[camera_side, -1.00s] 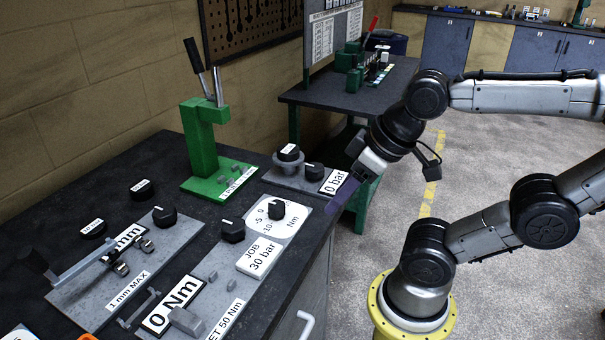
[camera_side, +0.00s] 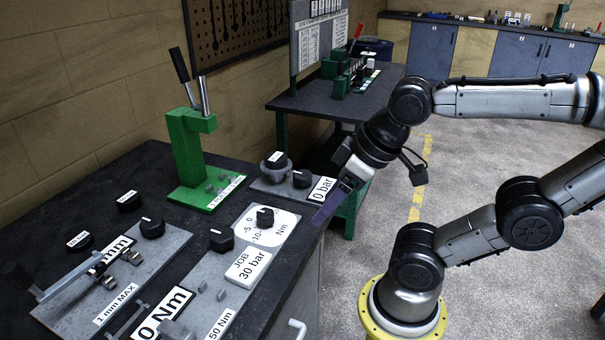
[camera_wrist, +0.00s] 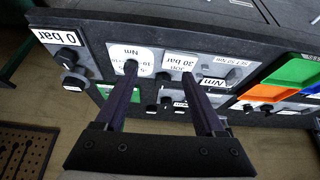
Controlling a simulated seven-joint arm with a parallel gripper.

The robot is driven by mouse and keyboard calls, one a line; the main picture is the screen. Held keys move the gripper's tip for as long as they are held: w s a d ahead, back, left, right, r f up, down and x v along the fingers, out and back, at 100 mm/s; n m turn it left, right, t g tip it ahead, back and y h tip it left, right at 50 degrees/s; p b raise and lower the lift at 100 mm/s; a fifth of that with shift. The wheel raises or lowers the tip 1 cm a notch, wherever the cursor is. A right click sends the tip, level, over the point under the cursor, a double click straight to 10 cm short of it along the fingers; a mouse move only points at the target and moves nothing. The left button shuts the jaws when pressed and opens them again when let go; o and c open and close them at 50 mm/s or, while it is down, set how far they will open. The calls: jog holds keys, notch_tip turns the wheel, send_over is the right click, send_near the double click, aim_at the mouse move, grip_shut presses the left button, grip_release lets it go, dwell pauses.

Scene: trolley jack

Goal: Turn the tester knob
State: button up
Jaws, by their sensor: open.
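Several black knobs stand on the grey panels, and I cannot tell for certain which is the tester knob. One knob (camera_side: 302,178) is beside the "0 bar" sign (camera_side: 322,190); this sign also shows in the wrist view (camera_wrist: 56,37). Another knob (camera_side: 265,217) is on the white Nm dial (camera_side: 284,225), and one (camera_side: 221,239) is left of the "JOB 30 bar" plate (camera_side: 248,267). My gripper (camera_side: 318,217) is open and empty, near the bench's right edge. In the wrist view, its fingers (camera_wrist: 158,72) are apart, the left tip overlapping the dial knob in the picture.
A green lever press (camera_side: 190,150) stands upright behind the panels. A grey fixture with a "1 mm MAX" label (camera_side: 116,304) and a knob (camera_side: 152,227) lies at left. A second bench (camera_side: 300,103) stands behind. The floor (camera_side: 470,180) on the right is open.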

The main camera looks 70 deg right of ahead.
jog(key=shift+o, duration=1.1)
jog(key=shift+r+n, duration=0.35)
jog(key=shift+n, duration=0.15)
jog(key=shift+o, duration=0.5)
jog(key=w+d+r+n, duration=0.1)
jog(key=w+r, duration=0.3)
jog(key=r, duration=0.1)
jog(key=shift+w+d+r+n+g, duration=0.2)
jog(key=shift+d+r+n+g, duration=0.05)
jog(key=shift+d+n+g, duration=0.15)
jog(key=m+g, duration=0.3)
jog(key=g, duration=0.2)
send_over(303, 174)
notch_tip(303, 174, down, 6)
jog(key=r, duration=0.1)
notch_tip(303, 174, down, 14)
jog(key=shift+s+f, duration=0.1)
jog(key=c, duration=1.4)
